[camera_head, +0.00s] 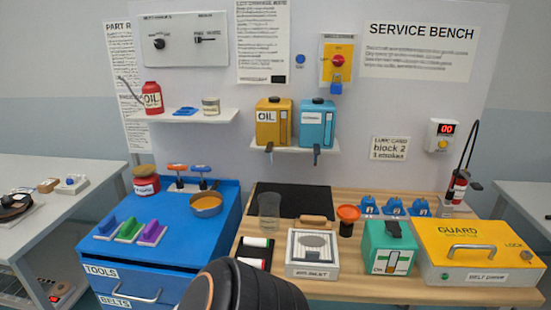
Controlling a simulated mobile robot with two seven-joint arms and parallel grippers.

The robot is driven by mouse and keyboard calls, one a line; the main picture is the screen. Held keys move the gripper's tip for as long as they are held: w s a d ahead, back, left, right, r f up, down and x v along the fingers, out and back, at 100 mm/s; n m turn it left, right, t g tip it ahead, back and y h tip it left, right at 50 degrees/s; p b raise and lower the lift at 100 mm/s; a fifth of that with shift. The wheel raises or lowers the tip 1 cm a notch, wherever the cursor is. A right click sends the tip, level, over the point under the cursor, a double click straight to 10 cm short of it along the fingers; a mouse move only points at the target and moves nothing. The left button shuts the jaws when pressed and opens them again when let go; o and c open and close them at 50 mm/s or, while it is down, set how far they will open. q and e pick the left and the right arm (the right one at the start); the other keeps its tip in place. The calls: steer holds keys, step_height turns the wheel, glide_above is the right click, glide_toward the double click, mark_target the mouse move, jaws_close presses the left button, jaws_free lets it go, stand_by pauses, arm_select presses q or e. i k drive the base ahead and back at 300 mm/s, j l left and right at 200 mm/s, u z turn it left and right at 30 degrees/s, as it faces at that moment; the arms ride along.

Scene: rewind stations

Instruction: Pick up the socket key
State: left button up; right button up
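Two T-handled tools stand upright at the back of the blue tool cabinet (215,233). The left T-handled tool (178,168) has an orange top. Neither of my grippers shows in the head view. A dark rounded part of my own body covers the bottom middle, in front of the cabinet and the bench edge.
A red jar (146,181) stands left of the T-handled tools and a pan (206,204) in front of them. Purple, green and blue blocks lie at the cabinet's front left. On the wooden bench are a clear cup (269,210) and a yellow guard box (478,246). A shelf (195,116) hangs above.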

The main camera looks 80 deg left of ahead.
mark_target(177, 167)
steer(key=k+j, duration=2)
